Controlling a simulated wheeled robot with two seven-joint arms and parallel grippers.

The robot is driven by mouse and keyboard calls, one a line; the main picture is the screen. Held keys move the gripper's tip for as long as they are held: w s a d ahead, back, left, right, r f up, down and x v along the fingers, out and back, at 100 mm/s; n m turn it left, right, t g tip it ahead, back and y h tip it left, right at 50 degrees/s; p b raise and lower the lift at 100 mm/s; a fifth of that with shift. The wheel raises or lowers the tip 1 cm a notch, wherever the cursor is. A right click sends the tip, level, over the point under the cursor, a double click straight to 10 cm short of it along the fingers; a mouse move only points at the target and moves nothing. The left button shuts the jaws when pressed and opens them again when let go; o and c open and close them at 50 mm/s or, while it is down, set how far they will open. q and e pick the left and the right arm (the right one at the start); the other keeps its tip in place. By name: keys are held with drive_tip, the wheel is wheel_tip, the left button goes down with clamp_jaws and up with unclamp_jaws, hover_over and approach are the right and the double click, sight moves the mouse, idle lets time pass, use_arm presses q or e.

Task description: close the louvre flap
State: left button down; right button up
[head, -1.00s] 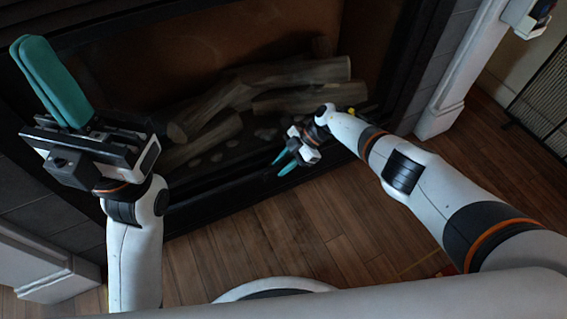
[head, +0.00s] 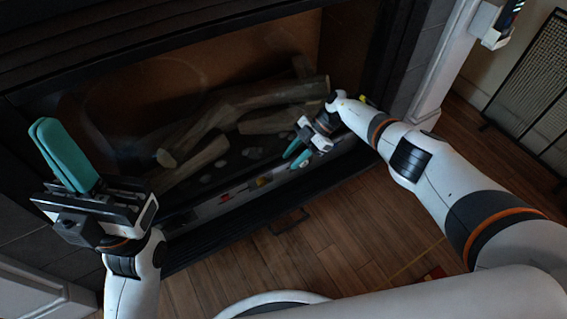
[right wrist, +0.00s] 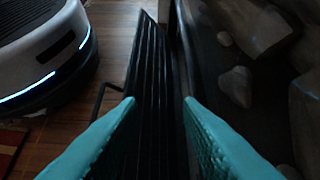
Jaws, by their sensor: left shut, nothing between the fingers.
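The louvre flap (head: 245,222) is a long black slatted panel along the bottom of the fireplace. It stands open, tipped outward, with its wire handle (head: 288,222) over the floor. In the right wrist view the flap (right wrist: 150,70) runs lengthwise behind the fingers, its handle (right wrist: 100,95) to the left. My right gripper (head: 293,156) is open and empty at the fireplace front, above the flap; its fingertips (right wrist: 159,103) are apart, and I cannot tell whether they touch the flap. My left gripper (head: 42,124) is shut and empty, raised at the left, away from the flap.
Logs (head: 265,95) and stones lie in the firebox. A control strip (head: 205,208) with red and yellow parts shows behind the flap. A black mesh screen (head: 535,95) stands at the right.

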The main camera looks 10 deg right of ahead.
drive_tip(key=shift+w+d+r, duration=0.1)
drive_tip(key=shift+d+r, duration=0.25)
idle(0.3)
